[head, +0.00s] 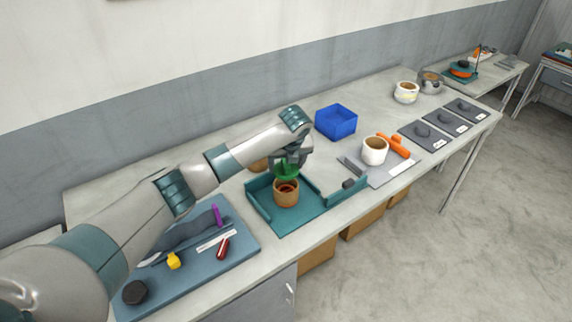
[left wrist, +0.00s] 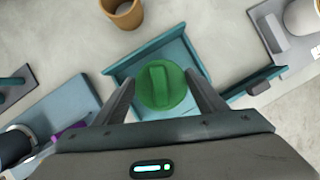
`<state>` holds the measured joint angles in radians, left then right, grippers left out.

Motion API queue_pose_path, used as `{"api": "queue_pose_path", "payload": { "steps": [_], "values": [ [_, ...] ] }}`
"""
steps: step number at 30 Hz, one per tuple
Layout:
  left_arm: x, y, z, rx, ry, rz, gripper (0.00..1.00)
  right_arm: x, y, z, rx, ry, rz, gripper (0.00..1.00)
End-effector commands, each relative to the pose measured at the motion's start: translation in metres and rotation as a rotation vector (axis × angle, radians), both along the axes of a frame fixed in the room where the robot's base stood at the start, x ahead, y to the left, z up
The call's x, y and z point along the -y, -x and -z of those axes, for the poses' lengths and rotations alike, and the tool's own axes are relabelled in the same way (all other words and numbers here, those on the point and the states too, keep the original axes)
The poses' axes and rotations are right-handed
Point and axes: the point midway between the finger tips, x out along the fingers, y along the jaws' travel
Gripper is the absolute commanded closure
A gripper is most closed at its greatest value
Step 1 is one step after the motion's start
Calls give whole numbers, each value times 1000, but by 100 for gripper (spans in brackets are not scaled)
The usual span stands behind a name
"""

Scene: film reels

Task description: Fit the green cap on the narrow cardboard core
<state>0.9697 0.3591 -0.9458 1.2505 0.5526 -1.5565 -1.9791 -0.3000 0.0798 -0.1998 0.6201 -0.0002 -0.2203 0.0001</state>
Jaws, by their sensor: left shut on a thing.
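My left gripper (head: 289,158) is shut on the green cap (head: 287,171), which also shows in the left wrist view (left wrist: 160,86) between the two fingers, with its raised grip bar upward. A tan cardboard core (head: 286,197) stands upright in the teal tray (head: 262,212). Its open top shows just below the cap in the head view, so the cap appears to be above it and apart. In the left wrist view the cap hides this core. My right gripper is not in view.
Another tan core (head: 258,165) stands behind the tray, partly hidden by my arm. A blue mat (head: 190,260) with tools lies at left. A blue bin (head: 336,122) stands behind; a white cup-like thing (head: 374,151) stands on a grey mat to the right.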

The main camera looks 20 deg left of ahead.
Motion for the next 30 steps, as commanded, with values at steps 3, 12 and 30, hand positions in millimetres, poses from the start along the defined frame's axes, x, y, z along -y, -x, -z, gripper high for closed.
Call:
{"api": "queue_pose_path", "payload": {
  "steps": [3,12,30],
  "values": [
    [0,0,14,0,0,0,58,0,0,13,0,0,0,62],
    [0,0,39,0,0,1,58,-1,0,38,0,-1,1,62],
    [0,0,47,0,0,1,58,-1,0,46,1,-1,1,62]
  ]
}}
